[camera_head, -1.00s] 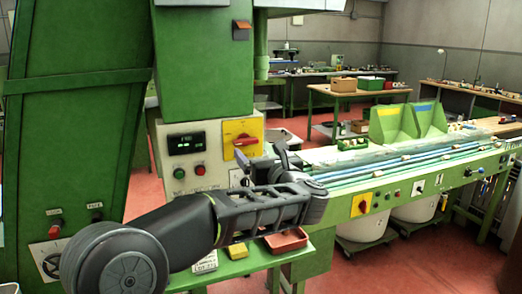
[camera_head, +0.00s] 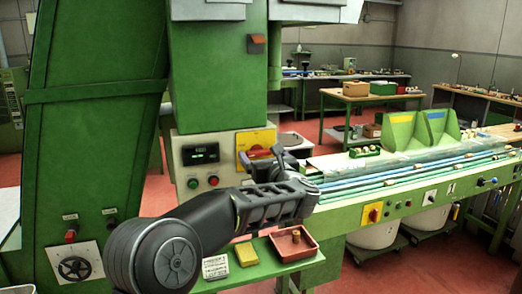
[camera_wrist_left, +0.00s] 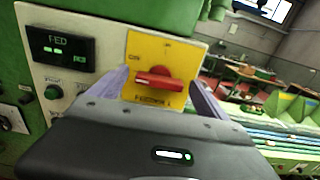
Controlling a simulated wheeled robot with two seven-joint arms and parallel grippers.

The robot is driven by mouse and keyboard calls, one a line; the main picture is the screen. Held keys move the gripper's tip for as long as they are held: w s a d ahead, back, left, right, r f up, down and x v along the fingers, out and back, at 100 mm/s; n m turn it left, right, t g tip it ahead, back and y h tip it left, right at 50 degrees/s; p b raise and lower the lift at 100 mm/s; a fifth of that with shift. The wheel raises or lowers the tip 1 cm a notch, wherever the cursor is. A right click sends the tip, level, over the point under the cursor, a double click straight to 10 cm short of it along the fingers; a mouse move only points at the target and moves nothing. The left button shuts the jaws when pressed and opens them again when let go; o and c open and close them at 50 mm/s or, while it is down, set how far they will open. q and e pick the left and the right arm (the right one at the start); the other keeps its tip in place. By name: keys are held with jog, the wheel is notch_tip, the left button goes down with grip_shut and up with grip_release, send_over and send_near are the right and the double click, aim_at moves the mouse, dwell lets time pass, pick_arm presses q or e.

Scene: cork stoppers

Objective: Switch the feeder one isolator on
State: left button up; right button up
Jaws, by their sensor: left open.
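The isolator is a yellow plate (camera_head: 262,137) with a red rotary handle on the green machine's light panel, partly hidden by my left gripper in the head view. In the wrist view the yellow plate (camera_wrist_left: 172,52) carries a red handle (camera_wrist_left: 160,80) lying about horizontal, with small lettering at its upper left and bottom edge, too blurred to read surely. My left gripper (camera_head: 264,158) is in front of the plate. In the wrist view its open fingers (camera_wrist_left: 158,90) stand either side of the handle; contact cannot be told. My right gripper is not in view.
Beside the isolator are a lit display (camera_head: 200,154), a green button (camera_head: 193,183) and a red button (camera_head: 213,181). A second yellow switch (camera_head: 372,213) is on the conveyor front. Below my arm, a shelf holds a red tray (camera_head: 310,254) and a yellow block (camera_head: 245,253).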

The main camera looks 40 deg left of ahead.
pick_arm(q)
jog(key=shift+w+a, duration=0.15)
jog(key=shift+a, duration=0.05)
jog(key=c, duration=1.4)
